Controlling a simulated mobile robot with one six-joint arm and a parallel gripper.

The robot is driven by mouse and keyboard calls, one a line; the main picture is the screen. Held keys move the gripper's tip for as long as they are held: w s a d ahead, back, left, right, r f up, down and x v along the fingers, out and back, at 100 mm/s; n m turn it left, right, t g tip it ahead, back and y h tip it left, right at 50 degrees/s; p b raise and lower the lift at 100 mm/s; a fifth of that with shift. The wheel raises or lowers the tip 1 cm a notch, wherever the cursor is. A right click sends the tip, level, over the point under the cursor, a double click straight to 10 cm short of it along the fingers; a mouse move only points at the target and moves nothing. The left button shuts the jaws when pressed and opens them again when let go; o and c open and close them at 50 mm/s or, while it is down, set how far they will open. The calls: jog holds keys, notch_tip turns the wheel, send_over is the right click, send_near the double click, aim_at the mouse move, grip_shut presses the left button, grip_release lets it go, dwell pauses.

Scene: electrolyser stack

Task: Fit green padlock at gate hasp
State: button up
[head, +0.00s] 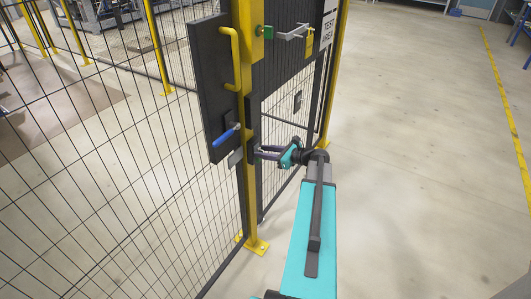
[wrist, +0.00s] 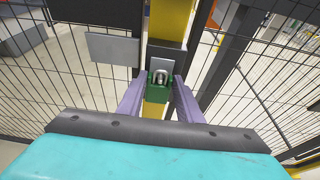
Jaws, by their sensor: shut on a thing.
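My gripper (head: 262,152) is at the yellow gate post, below the blue handle. In the wrist view its two purple fingers (wrist: 160,84) are shut on a green padlock (wrist: 158,96), one finger on each side. The padlock's metal shackle shows at its top, toward the post. A light grey plate (wrist: 163,57), which looks like part of the hasp, is just beyond the shackle. I cannot tell whether the shackle passes through it or only stands in front of it. In the head view the held padlock is too small to make out.
A blue-handled lever (head: 225,137) and a grey plate (head: 236,158) are left of my gripper. A yellow pull handle (head: 232,60), a green block (head: 268,32) and a yellow tag (head: 309,42) are higher up. Mesh fencing (head: 130,170) fills the left; open floor (head: 430,150) lies right.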

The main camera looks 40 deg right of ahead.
jog(key=o, duration=1.2)
jog(key=shift+s, duration=0.1)
jog(key=b+v, duration=0.2)
jog(key=v, duration=1.1)
jog(key=shift+s+d+r+b, duration=0.1)
jog(key=shift+s+r+b, duration=0.1)
jog(key=shift+s+b, duration=0.1)
